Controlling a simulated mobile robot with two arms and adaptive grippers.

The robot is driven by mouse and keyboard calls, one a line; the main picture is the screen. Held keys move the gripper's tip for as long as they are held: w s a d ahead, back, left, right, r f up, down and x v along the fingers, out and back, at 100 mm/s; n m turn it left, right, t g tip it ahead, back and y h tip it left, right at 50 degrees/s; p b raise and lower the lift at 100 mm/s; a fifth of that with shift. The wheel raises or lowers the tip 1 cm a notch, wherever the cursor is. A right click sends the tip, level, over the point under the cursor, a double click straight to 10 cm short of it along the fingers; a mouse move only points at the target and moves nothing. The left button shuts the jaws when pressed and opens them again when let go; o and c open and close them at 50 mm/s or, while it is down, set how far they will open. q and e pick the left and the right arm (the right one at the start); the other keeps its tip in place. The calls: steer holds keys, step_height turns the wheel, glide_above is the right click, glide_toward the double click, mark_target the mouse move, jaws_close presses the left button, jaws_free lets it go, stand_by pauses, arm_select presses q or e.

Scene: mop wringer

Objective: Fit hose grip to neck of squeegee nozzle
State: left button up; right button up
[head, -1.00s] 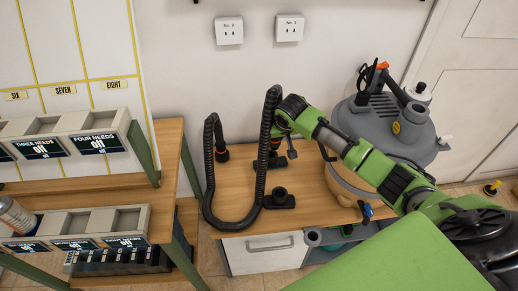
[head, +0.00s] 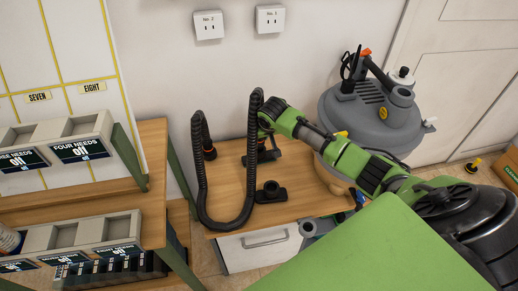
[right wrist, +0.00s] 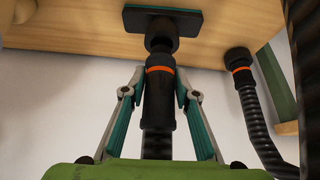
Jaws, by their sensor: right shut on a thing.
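The squeegee nozzle (right wrist: 185,22), dark with teal edges, is at the top of the right wrist view on the wooden top. It also shows in the head view (head: 266,156), partly behind my right arm. My right gripper (right wrist: 159,88) is shut on the black hose grip (right wrist: 158,108), which has an orange band near its end. The grip's end is in line with the nozzle's neck (right wrist: 159,40) and appears to meet it; I cannot tell how far it is seated. The fingers are hidden in the head view. My left gripper is out of view.
The ribbed hose (head: 198,185) loops up from its other, orange-banded end (head: 210,153) on the cabinet top (head: 222,172). A second black nozzle (head: 271,192) stands in front. A grey vacuum drum (head: 365,115) is at right, shelving with bins (head: 92,235) at left.

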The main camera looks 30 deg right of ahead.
mark_target(260, 143)
steer(key=shift+f+b, duration=0.35)
steer(key=shift+f, duration=1.3)
stand_by(0.4)
steer(key=o, duration=1.2)
steer(key=shift+c, duration=0.2)
